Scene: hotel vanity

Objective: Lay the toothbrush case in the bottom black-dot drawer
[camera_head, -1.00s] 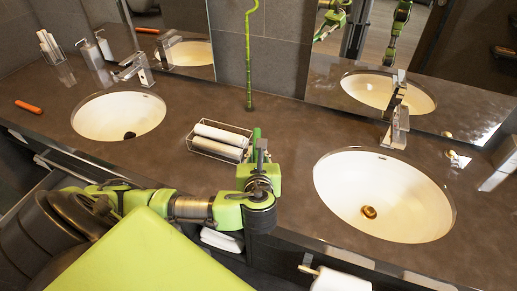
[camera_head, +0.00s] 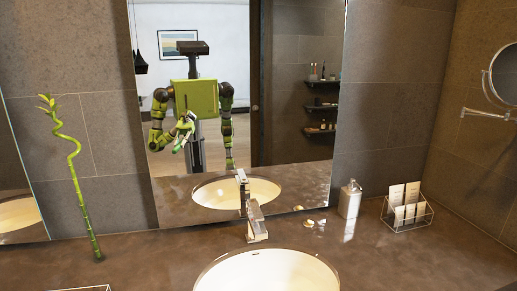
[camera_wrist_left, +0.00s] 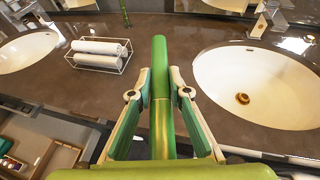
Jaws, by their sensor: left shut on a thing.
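A long green rounded tube (camera_wrist_left: 160,56), which looks like the toothbrush case, stands between the fingers of my left gripper (camera_wrist_left: 158,82) in the left wrist view. The gripper is shut on it, and the tube points away from the wrist over the counter's front edge. An open drawer (camera_wrist_left: 30,136) with small items in it shows at the lower left of that view. No black-dot mark can be made out. In the head view neither gripper shows directly. My reflection is in the mirror.
A wire basket of rolled white towels (camera_wrist_left: 98,54) stands on the counter between the left basin (camera_wrist_left: 28,50) and the right basin (camera_wrist_left: 262,88). The head view shows a faucet (camera_head: 252,215), a soap dispenser (camera_head: 350,199), a card rack (camera_head: 407,212) and a bamboo stalk (camera_head: 80,190).

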